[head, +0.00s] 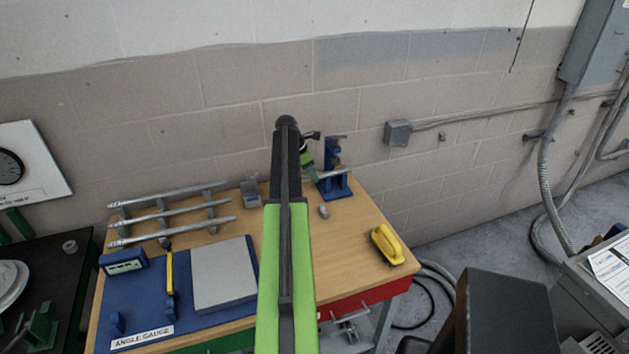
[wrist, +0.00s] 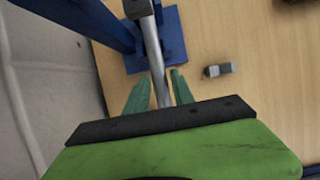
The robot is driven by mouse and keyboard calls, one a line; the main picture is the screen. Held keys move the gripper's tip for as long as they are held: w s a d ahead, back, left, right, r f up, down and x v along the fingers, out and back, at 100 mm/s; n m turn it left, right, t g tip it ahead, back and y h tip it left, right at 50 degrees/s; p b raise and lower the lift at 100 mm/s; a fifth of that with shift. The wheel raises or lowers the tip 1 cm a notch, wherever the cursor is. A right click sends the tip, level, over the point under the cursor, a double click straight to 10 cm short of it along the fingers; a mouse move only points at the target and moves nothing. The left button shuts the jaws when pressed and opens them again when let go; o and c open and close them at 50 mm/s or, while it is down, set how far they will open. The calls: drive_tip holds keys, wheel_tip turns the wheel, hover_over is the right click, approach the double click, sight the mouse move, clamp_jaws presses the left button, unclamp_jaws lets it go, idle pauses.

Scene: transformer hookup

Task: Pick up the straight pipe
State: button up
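A straight grey pipe (wrist: 153,50) runs through the blue stand (wrist: 174,40) in the wrist view. In the head view a short length of this pipe (head: 341,171) shows beside the blue stand (head: 334,186) at the table's back right. My gripper (wrist: 158,82) has its two green fingers on either side of the pipe, with narrow gaps showing, so it looks open around it. In the head view my gripper (head: 309,166) is left of the stand, partly hidden by my arm. Several other straight pipes (head: 172,214) lie on a rack at the table's left.
A small grey fitting (head: 323,212) lies in front of the stand; it also shows in the wrist view (wrist: 218,70). A yellow tool (head: 387,245) lies at the table's right. A blue mat (head: 140,312) holds a grey plate (head: 222,275). The block wall (head: 235,120) is close behind.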

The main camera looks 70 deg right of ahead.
clamp_jaws()
drive_tip(key=shift+r+p, duration=0.3)
wheel_tip(320, 180, up, 4)
drive_tip(key=p, duration=0.3)
drive_tip(key=shift+f+p, duration=0.25)
drive_tip(key=shift+p, duration=0.05)
drive_tip(key=w+a, duration=1.1)
drive_tip(key=w, duration=0.3)
drive_tip(key=shift+a+f+b, duration=0.2)
drive_tip(key=shift+f+b, duration=0.1)
drive_tip(key=shift+b, duration=0.05)
